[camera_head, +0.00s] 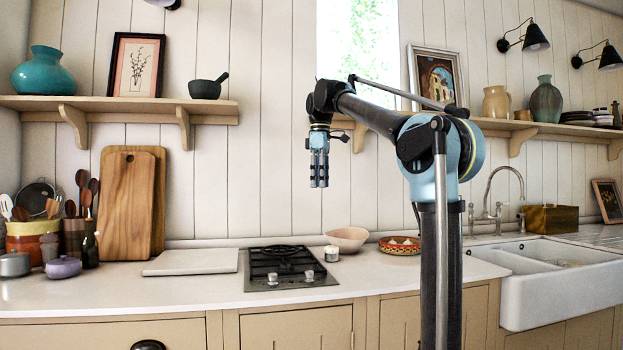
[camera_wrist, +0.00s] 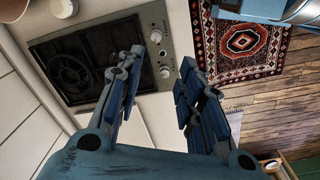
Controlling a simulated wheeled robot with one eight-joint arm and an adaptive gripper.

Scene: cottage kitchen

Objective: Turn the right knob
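The cooktop (camera_head: 288,270) is set in the white counter, with two light knobs on its front edge. The right knob (camera_head: 309,276) and the left knob (camera_head: 272,279) both show in the head view. In the wrist view the right knob (camera_wrist: 156,36) is the upper one and the left knob (camera_wrist: 165,72) the lower one, seen between my fingers. My gripper (camera_head: 319,170) points down, high above the counter and apart from the knobs. In the wrist view its fingers (camera_wrist: 160,75) are spread with nothing between them.
A white jar (camera_head: 331,253) stands right of the cooktop, with a pink bowl (camera_head: 347,238) and a patterned basket (camera_head: 400,245) beyond. A flat pale board (camera_head: 192,262) lies to the left. A shelf (camera_head: 120,103) is on the wall. A rug (camera_wrist: 240,42) lies on the floor.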

